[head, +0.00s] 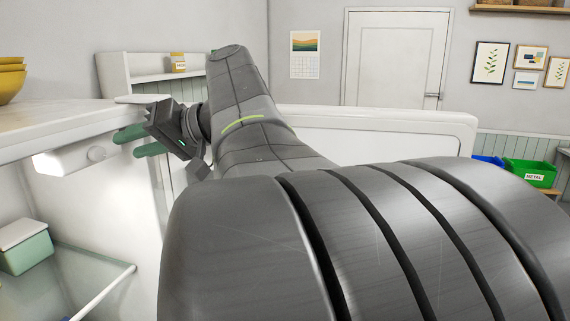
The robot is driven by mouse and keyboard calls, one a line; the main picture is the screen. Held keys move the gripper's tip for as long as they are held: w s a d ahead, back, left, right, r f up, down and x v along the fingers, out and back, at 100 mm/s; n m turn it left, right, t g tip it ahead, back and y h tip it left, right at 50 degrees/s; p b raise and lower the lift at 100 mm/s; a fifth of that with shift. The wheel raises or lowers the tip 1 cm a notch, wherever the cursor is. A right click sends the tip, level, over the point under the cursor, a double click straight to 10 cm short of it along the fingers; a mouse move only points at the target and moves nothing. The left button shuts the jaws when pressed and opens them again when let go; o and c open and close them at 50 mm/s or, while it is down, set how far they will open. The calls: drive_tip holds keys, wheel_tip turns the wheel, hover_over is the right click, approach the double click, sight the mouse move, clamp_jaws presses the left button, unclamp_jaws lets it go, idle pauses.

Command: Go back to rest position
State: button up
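My gripper (136,142) is at the left in the head view, at the end of my grey arm. Its two green fingers point left and stand apart, with a gap between them and nothing seen in it. It is beside the front edge of a white counter (75,110). A white rounded part with a knob (70,158) is just left of the fingertips. My arm fills the middle and lower right and hides much of what lies behind it.
Below the counter is an open space with a glass shelf (85,270) and a green lidded box (24,250). Yellow bowls (12,82) stand on the counter. A white panel (380,130) is behind my arm. Green (530,172) and blue (488,160) bins are at the right.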

sight(100, 154)
drive_tip(key=shift+m, duration=0.4)
drive_tip(key=x, duration=0.3)
drive_tip(key=p+x, duration=0.1)
drive_tip(key=x, duration=0.3)
drive_tip(key=shift+w+f, duration=0.1)
drive_tip(key=shift+f, duration=0.1)
drive_tip(key=shift+d+r+m+g+y+b, duration=0.15)
drive_tip(key=shift+m+g+y+b, duration=0.35)
drive_tip(key=shift+m, duration=0.6)
drive_tip(key=shift+d, duration=0.1)
